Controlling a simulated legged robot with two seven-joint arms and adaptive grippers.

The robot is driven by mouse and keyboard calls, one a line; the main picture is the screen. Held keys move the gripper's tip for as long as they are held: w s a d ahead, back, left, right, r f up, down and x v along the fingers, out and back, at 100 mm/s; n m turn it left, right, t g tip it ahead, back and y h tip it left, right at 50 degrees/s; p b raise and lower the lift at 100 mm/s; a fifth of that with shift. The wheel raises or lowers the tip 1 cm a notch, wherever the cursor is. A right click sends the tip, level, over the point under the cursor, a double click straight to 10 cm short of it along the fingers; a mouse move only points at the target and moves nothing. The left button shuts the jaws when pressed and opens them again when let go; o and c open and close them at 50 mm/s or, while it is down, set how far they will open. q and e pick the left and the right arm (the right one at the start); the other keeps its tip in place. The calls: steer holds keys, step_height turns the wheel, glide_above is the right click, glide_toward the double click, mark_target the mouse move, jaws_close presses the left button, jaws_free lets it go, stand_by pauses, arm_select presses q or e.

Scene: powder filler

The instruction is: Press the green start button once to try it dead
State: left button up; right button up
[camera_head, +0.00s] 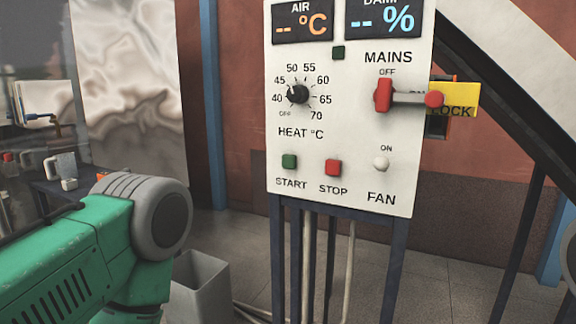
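The green start button (289,161) is on the lower left of a white control panel (350,150), above the word START. A red stop button (333,167) is just right of it. The mains switch has a red grip (383,95) below OFF, with a grey bar running right to a red end (434,99). A yellow tag (458,98) reading LOCK hangs there. The air and damp displays (302,22) show only dashes. My green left arm comes in at lower left, apart from the panel; its gripper is out of view. My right gripper is not in view.
A heat dial (297,94) and a white fan toggle (381,163) share the panel, which stands on dark blue legs. A grey bin (200,285) is on the floor beside my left arm. A dark diagonal beam (500,80) crosses at right. Space before the panel looks clear.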

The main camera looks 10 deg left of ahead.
arm_select(q)
jaws_close()
stand_by(1.0)
